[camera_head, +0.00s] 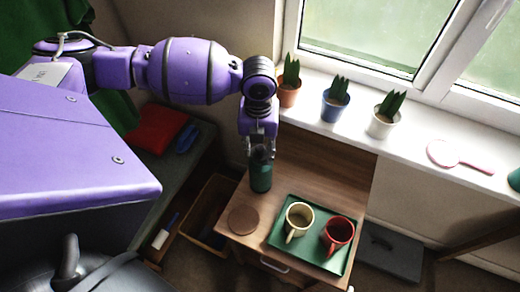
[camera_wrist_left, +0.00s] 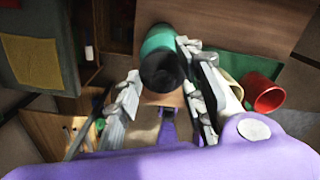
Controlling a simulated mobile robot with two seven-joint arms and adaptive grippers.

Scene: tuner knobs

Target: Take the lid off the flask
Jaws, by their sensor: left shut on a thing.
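The green flask (camera_head: 261,179) stands upright on the small wooden table, near its back left. Its dark lid (camera_wrist_left: 160,72) is at the top of the flask and shows between my fingers in the left wrist view, with the green flask body (camera_wrist_left: 157,38) beyond it. My left gripper (camera_head: 259,150) comes down from above and is shut on the lid, with one finger on either side. The fingers partly hide the lid in the head view. I cannot see any gap between lid and flask. My right gripper is not in view.
A green tray (camera_head: 285,242) with a cream mug (camera_head: 299,220) and a red mug (camera_head: 337,234) is right of the flask. A round brown coaster (camera_head: 243,219) lies in front. Potted plants (camera_head: 335,103) line the windowsill behind. An open wooden box (camera_head: 208,208) is left of the table.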

